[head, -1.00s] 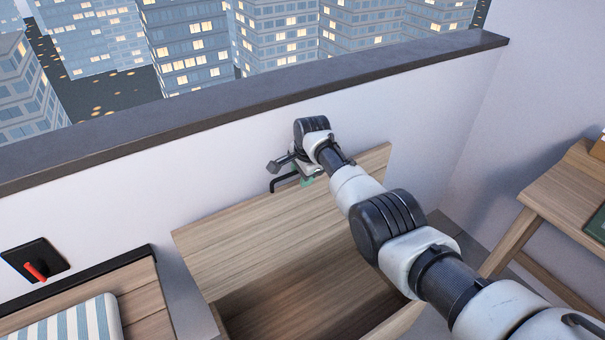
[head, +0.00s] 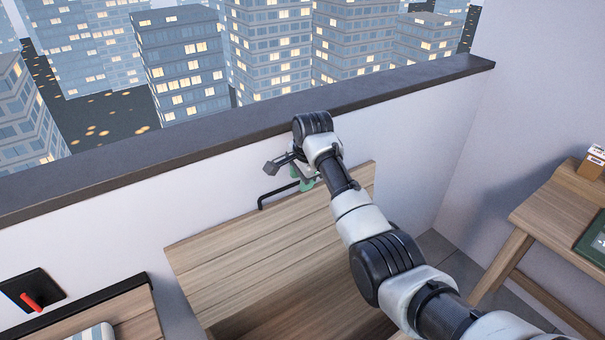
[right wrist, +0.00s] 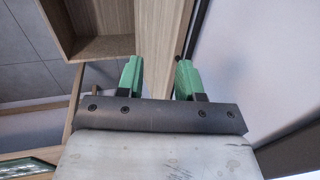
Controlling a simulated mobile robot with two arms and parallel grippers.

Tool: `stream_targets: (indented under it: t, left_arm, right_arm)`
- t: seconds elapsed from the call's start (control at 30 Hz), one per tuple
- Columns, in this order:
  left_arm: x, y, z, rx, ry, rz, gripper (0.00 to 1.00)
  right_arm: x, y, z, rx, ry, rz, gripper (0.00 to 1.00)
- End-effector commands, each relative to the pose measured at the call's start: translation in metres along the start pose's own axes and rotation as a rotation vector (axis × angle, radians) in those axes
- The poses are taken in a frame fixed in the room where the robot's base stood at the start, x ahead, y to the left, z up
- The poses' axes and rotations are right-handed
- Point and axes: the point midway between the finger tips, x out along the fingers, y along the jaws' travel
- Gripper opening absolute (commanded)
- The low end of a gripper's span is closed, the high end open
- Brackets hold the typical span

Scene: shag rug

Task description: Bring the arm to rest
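My right arm reaches across the head view to the wooden cabinet (head: 260,260) by the low wall. My right gripper (head: 302,179) is beside the black bar handle (head: 272,197) at the cabinet's far edge. In the right wrist view its two green fingers (right wrist: 158,78) stand apart, with nothing held between them. A wooden panel edge shows beyond the fingers. A thin dark bar near the right finger may be the handle; I cannot tell whether they touch. My left gripper is not in view.
A low white wall with a dark ledge (head: 230,128) runs behind the cabinet. A wooden table (head: 555,220) stands at the right with a small box (head: 592,165). A dark panel with a red lever (head: 32,300) is at the lower left.

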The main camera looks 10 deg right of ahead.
Motion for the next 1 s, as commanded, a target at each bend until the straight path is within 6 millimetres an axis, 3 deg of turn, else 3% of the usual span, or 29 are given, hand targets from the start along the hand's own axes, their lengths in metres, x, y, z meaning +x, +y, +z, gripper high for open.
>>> stream_targets:
  t: [0.5,0.63,0.77,0.87,1.0]
  left_arm:
    - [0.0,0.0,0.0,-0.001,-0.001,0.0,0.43]
    - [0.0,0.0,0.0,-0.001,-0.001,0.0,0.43]
    - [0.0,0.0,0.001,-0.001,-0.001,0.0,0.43]
    - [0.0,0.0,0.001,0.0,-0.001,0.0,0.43]
    - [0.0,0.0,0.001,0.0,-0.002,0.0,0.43]
  right_arm:
    - [-0.008,0.0,0.0,0.001,0.0,0.001,0.36]
    - [0.001,0.005,-0.001,-0.009,0.0,0.006,0.36]
    - [0.044,0.026,-0.002,-0.068,0.002,0.022,0.36]
    - [0.097,0.058,-0.002,-0.152,0.005,0.037,0.36]
    - [0.173,0.116,0.0,-0.291,0.011,0.057,0.36]
